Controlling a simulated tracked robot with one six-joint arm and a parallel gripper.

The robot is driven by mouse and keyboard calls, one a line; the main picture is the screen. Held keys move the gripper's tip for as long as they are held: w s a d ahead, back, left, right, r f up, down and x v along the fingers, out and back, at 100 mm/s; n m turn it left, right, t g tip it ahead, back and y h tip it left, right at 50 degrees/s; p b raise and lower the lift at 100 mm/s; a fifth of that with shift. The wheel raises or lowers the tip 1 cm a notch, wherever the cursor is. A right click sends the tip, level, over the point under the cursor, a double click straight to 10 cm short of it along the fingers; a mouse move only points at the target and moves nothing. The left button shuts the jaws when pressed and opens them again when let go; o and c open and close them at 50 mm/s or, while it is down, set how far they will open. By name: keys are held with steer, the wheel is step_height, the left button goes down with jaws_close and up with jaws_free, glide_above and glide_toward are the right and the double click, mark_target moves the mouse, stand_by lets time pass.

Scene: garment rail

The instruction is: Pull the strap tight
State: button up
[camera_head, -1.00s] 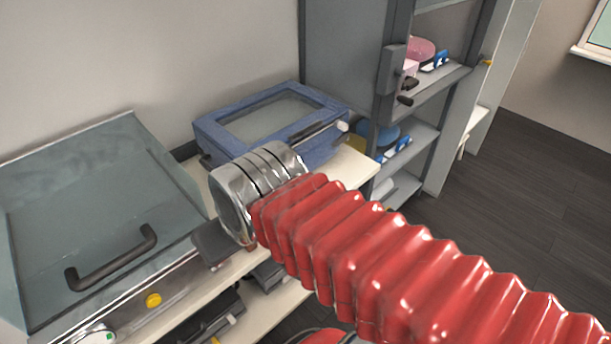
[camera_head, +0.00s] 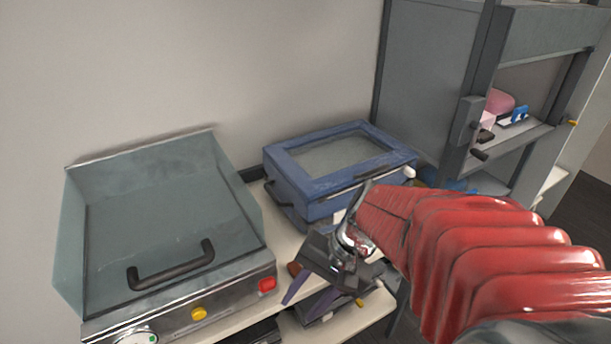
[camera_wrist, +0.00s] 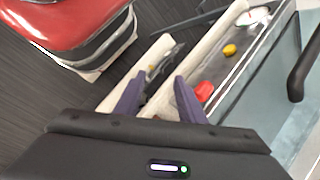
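I cannot make out a strap in either view. My gripper (camera_head: 300,308) hangs at the front edge of the pale shelf in the head view, pointing down, right of the griddle-like appliance. In the wrist view its two purple fingers (camera_wrist: 157,90) stand apart with nothing seen between them. A blue case (camera_head: 290,172) with a clear lid window stands behind the gripper, against the wall. My red arm covers part of the shelf and the area right of the case.
The steel appliance (camera_head: 100,310) has a dark handle (camera_head: 172,272), a yellow knob (camera_head: 198,314) and a red button (camera_head: 267,284). A grey cabinet (camera_head: 430,75) with pink and blue items stands at the right. Dark items lie on a lower shelf. Dark floor (camera_wrist: 40,95) is open in front.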

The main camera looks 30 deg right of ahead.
steer(key=w+d+f+m+t+y, duration=0.3)
steer(key=w+d+m+t+y, duration=0.15)
steer(key=d+m+t, duration=0.65)
steer(key=s+d+f+m+t+h, duration=0.1)
steer(key=d+m+t+h, duration=0.1)
steer(key=d+m+h, duration=0.2)
steer(key=d+f+m+t+h, duration=0.1)
steer(key=d+m+t+h, duration=0.2)
steer(key=d+m, duration=0.7)
steer(key=d+h, duration=0.2)
steer(key=d, duration=0.1)
steer(key=shift+s+d+f+m, duration=0.25)
steer(key=shift+s+d+m, duration=0.1)
steer(key=shift+d+m, duration=0.05)
steer(key=shift+w, duration=0.1)
steer(key=shift+w+a, duration=0.15)
steer(key=shift+w, duration=3.3)
steer(key=shift+w+a, duration=0.15)
steer(key=shift+w, duration=3.25)
steer(key=shift+c, duration=0.2)
jaws_close()
